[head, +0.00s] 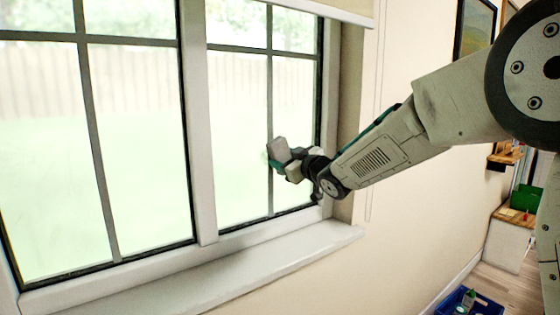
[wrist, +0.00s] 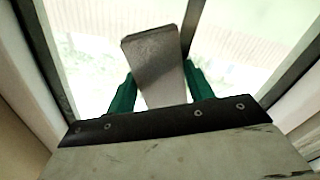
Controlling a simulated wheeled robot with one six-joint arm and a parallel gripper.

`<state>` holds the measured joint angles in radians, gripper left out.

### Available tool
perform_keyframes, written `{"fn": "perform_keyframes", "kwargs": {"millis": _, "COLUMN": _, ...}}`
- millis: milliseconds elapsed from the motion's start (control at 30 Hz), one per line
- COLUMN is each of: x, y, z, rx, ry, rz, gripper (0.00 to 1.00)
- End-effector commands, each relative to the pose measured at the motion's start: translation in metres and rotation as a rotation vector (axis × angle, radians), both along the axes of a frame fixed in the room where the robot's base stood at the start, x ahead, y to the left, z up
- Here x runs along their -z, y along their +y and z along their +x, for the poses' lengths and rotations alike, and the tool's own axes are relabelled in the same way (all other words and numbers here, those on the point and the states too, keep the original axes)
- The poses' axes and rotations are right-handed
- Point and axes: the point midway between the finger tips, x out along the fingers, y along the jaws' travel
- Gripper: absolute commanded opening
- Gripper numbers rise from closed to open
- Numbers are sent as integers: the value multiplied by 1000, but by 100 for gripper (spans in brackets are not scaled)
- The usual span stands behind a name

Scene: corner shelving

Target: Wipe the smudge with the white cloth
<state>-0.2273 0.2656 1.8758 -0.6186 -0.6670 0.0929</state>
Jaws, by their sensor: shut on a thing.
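My gripper (head: 286,160) is raised in front of the right-hand window pane (head: 238,110), near the upright glazing bar. Its green fingers are shut on the white cloth (head: 279,149), a pale, flat-faced piece that sticks out past the fingertips towards the glass. In the wrist view the cloth (wrist: 156,65) looks grey and stands between the two green fingers of my gripper (wrist: 160,88). I cannot tell whether the cloth touches the glass. I cannot make out a distinct smudge; the cloth and gripper hide part of the pane.
The window sill (head: 215,275) is bare below. A rolled blind (head: 330,8) hangs at the top of the window. To the right are a picture frame (head: 474,26), a cabinet with a green item (head: 525,198), and a blue crate (head: 470,302) on the floor.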

Motion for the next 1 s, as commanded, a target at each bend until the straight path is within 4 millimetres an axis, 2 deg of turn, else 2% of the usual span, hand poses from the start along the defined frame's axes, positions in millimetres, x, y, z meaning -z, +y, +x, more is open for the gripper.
{"fn": "perform_keyframes", "kwargs": {"millis": 233, "x": 0, "y": -8, "z": 6, "rx": 2, "ry": 0, "rz": 0, "gripper": 26}}
{"fn": "perform_keyframes", "kwargs": {"millis": 600, "x": 0, "y": -32, "z": 20, "rx": 2, "ry": 0, "rz": 0, "gripper": 26}}
{"fn": "perform_keyframes", "kwargs": {"millis": 767, "x": 0, "y": -31, "z": 23, "rx": 0, "ry": 0, "rz": 0, "gripper": 26}}
{"fn": "perform_keyframes", "kwargs": {"millis": 1000, "x": 0, "y": -19, "z": 16, "rx": -3, "ry": 0, "rz": 0, "gripper": 26}}
